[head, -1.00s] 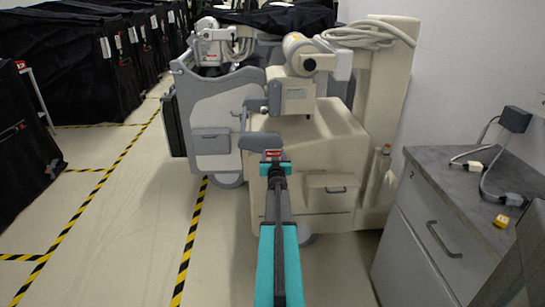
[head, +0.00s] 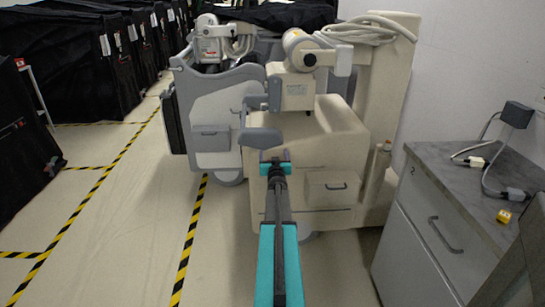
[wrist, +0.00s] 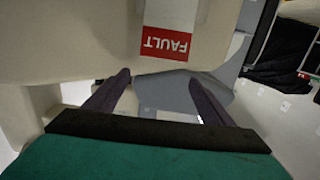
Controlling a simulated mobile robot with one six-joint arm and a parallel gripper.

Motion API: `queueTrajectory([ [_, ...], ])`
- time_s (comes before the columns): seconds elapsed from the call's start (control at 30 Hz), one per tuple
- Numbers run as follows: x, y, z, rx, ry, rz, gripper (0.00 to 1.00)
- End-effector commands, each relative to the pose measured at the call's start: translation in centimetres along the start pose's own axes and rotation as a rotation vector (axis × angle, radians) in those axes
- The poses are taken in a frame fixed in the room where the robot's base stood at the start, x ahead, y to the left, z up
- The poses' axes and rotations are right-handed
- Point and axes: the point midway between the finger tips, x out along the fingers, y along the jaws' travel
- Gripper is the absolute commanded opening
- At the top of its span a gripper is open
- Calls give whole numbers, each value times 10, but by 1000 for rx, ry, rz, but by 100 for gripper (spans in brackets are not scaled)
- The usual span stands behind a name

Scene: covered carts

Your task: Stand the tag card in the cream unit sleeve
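The tag card (wrist: 171,30) shows in the wrist view, red and white with the word FAULT upside down. It lies just beyond my fingertips, against a cream surface. My gripper (wrist: 160,76) is open, its two dark fingers apart with no card between them. In the head view my gripper (head: 274,157) is in front of the cream unit (head: 315,140), just below a grey pad. The card cannot be made out in the head view. I cannot tell the sleeve apart from the cream surface, nor whether the card sits in it.
A grey-and-white unit (head: 215,120) stands to the left of the cream unit. A grey cabinet (head: 440,165) with a cable and a yellow item (head: 504,216) on top is at the right. Black covered carts (head: 65,65) line the left. The taped floor between is clear.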

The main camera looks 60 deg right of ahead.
Motion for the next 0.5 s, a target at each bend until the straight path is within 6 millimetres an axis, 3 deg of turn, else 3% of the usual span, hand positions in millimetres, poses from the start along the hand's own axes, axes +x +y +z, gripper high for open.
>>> queueTrajectory([
  [0.5,-8,0,0,0,0,0,76],
])
